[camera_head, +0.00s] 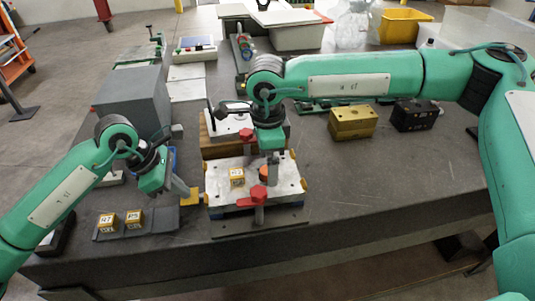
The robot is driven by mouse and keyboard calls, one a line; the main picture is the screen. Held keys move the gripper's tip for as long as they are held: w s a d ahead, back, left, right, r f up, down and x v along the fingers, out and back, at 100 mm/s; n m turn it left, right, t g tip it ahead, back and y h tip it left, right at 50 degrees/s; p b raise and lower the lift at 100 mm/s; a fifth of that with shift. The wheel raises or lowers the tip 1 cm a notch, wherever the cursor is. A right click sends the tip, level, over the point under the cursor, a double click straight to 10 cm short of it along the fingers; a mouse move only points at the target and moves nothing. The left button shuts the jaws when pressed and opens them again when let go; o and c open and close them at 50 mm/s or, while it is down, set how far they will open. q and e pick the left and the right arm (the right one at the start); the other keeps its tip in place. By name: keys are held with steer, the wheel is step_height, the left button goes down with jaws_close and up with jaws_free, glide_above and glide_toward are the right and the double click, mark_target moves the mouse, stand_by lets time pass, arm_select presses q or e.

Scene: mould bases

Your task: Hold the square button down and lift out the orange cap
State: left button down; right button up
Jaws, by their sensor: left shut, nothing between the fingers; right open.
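An orange round cap (264,174) shows on the pale plate of the mould base (220,190), partly hidden by my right gripper. My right gripper (272,156) points down just above and beside the cap; its jaws are open, and I cannot tell whether they surround the cap. A yellow square block with a pale label (237,177) stands on the plate left of the cap; whether it is the square button is unclear. My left gripper (186,192) is shut and empty, left of the plate, close to a yellow piece (192,198).
Red-knobbed clamps stand at the plate's front (258,193) and back (247,135). Two yellow labelled cubes (107,221) (134,217) lie on a grey tray at left front. A grey box (130,98), a gold block (353,122) and a black block (415,114) stand farther back. The table's right front is clear.

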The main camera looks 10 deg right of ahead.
steer(key=shift+f, duration=1.3)
steer(key=shift+r, duration=0.15)
steer(key=c, duration=1.7)
